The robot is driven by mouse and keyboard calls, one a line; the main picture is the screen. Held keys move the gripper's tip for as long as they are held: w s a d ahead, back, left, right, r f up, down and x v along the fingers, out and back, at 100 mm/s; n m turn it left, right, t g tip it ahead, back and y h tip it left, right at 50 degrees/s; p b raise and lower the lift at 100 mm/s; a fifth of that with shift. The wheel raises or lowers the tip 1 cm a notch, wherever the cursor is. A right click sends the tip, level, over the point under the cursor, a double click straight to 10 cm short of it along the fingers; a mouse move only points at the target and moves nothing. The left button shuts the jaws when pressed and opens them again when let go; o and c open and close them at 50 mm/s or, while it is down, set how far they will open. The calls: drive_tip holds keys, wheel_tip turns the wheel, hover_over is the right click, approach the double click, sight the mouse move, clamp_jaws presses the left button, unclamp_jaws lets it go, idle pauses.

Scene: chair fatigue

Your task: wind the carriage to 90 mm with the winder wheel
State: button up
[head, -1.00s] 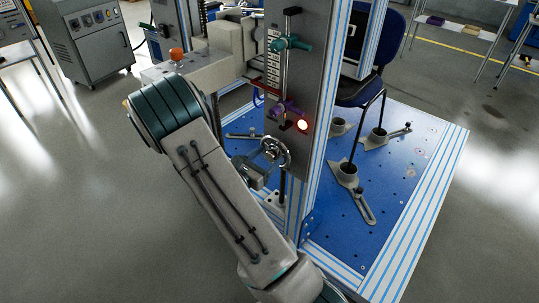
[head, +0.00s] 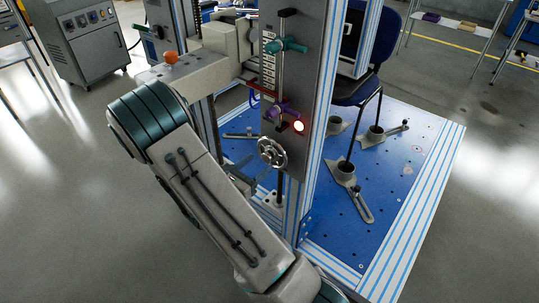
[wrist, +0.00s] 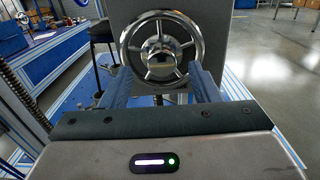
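The winder wheel (head: 272,152) is a spoked chrome handwheel low on the grey column face. In the wrist view the wheel (wrist: 158,48) stands upright ahead of my gripper (wrist: 158,76). The two blue fingers are apart, one on each side below the wheel's hub, and hold nothing. In the head view my gripper (head: 240,178) is partly hidden by my arm, left of and below the wheel. A vertical scale (head: 269,62) runs up the column; its numbers are too small to read. A teal clamp (head: 288,46) and a purple clamp (head: 284,109) sit on the rod beside it.
A red lamp (head: 299,126) is lit beside the purple clamp. An orange knob (head: 170,57) tops a beige box at left. A blue chair (head: 374,86) stands on the blue baseplate (head: 400,190) right of the column.

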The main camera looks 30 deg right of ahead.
drive_tip(key=shift+d, duration=0.1)
drive_tip(key=shift+s, duration=0.1)
drive_tip(key=shift+r+n+p, duration=0.2)
drive_tip(key=shift+n+p, duration=0.3)
drive_tip(key=shift+p, duration=0.45)
drive_tip(key=shift+n+p, duration=0.5)
drive_tip(key=shift+p, duration=0.05)
drive_tip(key=shift+f+n+p, duration=0.15)
drive_tip(key=shift+n+p, duration=0.4)
drive_tip(key=shift+n, duration=0.05)
drive_tip(key=shift+f, duration=0.15)
